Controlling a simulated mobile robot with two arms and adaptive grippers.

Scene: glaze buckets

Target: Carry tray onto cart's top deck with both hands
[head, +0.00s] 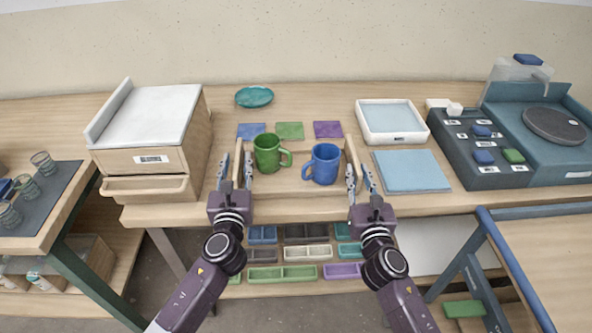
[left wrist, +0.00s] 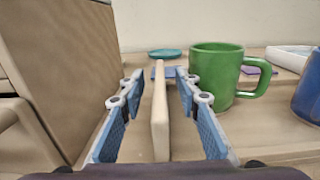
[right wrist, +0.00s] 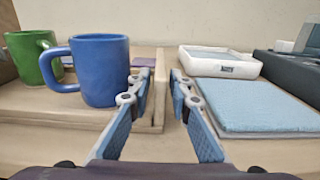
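The wooden tray (head: 293,189) sits on the workbench with a green mug (head: 267,155) and a blue mug (head: 325,163) standing on it. My left gripper (head: 236,167) is open, its fingers on either side of the tray's left wall, which shows upright between them with gaps in the left wrist view (left wrist: 160,115). My right gripper (head: 359,173) is open at the tray's right wall, which shows between its fingers in the right wrist view (right wrist: 159,92). A wood-topped stand with a blue rail (head: 555,245), apparently the cart, is at the lower right.
A wooden drawer cabinet (head: 150,135) stands close left of the tray. A blue pad (head: 411,171) and white tray (head: 391,122) lie to the right, beside a dark control box (head: 480,150). Colored tiles (head: 289,131) and a teal plate (head: 254,96) lie behind.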

